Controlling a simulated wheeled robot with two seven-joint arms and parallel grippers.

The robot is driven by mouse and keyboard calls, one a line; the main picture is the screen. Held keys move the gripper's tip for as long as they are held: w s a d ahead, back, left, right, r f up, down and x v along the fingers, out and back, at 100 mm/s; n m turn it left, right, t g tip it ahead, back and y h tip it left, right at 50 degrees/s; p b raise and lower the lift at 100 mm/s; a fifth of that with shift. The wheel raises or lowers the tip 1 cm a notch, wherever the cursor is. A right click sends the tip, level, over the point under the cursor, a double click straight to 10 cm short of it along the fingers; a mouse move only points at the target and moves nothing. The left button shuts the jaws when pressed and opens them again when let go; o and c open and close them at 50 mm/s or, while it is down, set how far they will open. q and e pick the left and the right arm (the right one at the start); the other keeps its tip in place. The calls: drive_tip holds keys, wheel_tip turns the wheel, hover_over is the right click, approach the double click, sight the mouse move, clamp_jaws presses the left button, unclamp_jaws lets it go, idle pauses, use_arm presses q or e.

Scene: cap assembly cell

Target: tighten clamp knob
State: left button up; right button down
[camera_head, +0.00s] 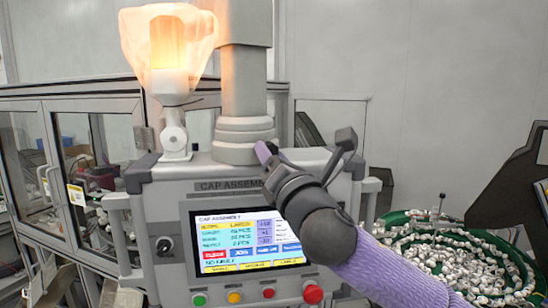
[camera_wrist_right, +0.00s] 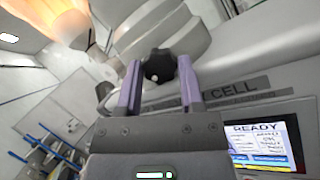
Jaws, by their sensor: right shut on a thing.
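The clamp knob (camera_wrist_right: 158,66) is black and lobed. In the right wrist view it sits between the two purple-lined fingers of my right gripper (camera_wrist_right: 161,78), which is shut on it near the fingertips. In the head view my right gripper (camera_head: 268,157) reaches in from the lower right, to the top edge of the machine's panel housing, just below the grey column (camera_head: 243,85). There the knob cannot be made out clearly behind the gripper. My left gripper is not in view.
The lit screen (camera_head: 248,241) is below the gripper, with coloured buttons (camera_head: 313,294) under it. A glowing lamp (camera_head: 172,50) stands left of the column. A green-rimmed bowl of white caps (camera_head: 455,262) is at the right. A glazed cabinet (camera_head: 75,165) is at the left.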

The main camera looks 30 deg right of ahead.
drive_tip(key=shift+c, duration=1.1)
unclamp_jaws()
